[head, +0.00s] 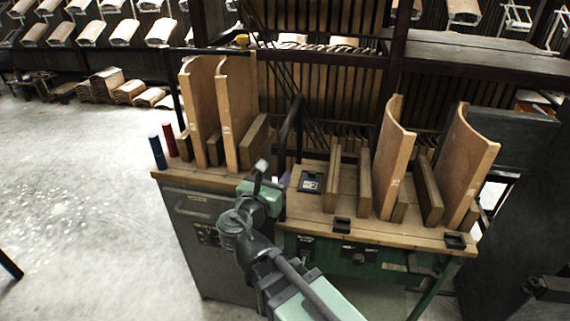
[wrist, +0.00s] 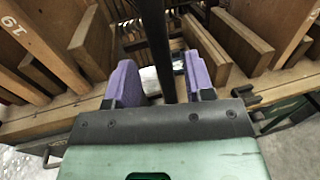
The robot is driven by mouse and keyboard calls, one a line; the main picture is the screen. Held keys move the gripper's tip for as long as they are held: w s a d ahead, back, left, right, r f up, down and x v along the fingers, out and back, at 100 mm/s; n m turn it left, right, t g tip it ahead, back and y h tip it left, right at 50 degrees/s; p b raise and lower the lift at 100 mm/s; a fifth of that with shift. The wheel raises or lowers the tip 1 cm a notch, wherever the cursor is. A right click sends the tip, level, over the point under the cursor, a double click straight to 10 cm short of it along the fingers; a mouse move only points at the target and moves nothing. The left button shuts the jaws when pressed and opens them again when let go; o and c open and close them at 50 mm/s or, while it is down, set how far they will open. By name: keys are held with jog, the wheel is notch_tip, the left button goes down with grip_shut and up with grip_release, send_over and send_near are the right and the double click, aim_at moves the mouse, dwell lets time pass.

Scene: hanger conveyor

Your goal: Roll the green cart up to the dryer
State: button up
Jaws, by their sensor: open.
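The green cart (head: 340,250) has a green metal frame and a wooden top with curved wooden panels standing in slots. A dark bent handle (head: 292,135) rises at its left part. My gripper (head: 272,178) is in front of this handle in the head view. In the wrist view my gripper (wrist: 160,85) is open, with its purple fingers on either side of a dark upright bar (wrist: 158,45), which seems to be the handle. I cannot tell whether either finger touches it. I cannot tell surely which thing is the dryer.
A grey metal cabinet (head: 205,235) stands close against the cart's left. Blue and red cylinders (head: 157,150) stand at its left corner. A dark rack (head: 330,60) is behind, and a large dark panel (head: 520,190) is at the right. The pale floor (head: 80,200) at left is mostly clear.

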aim_at(280, 170)
jog(key=x, duration=0.6)
jog(key=shift+w, duration=0.15)
grip_shut()
